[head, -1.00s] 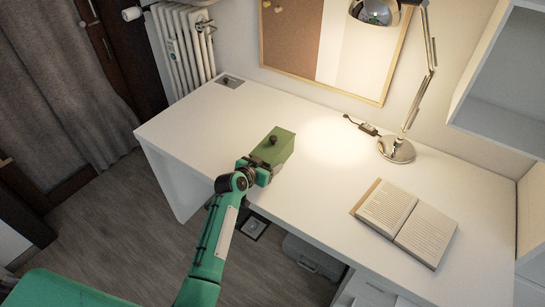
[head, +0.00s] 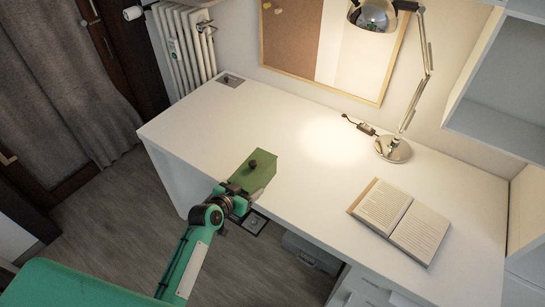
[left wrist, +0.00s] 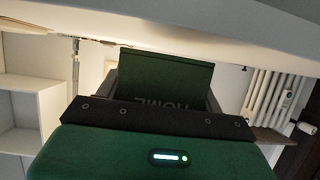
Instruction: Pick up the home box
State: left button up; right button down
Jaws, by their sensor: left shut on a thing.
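In the left wrist view the home box (left wrist: 165,75) shows a green face with the word HOME, turned upside down. My left gripper (head: 238,191) is shut on the box from the front side. In the left wrist view the dark fingers of my left gripper (left wrist: 165,98) lie on both sides of it. A gap between the box and the desk is hard to judge. My right gripper is not in view.
The white desk (head: 300,190) is mostly clear. An open book (head: 400,220) lies to the right of the box. A chrome lamp (head: 394,150) with a cable switch stands at the back. A white shelf (head: 510,95) hangs at the right, and a radiator (head: 184,45) stands behind the left end.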

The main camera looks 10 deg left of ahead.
pick_arm(q)
jog(key=s+a+p, duration=0.1)
jog(key=s+a, duration=0.1)
jog(key=s, duration=0.5)
jog(key=shift+s+a, duration=0.25)
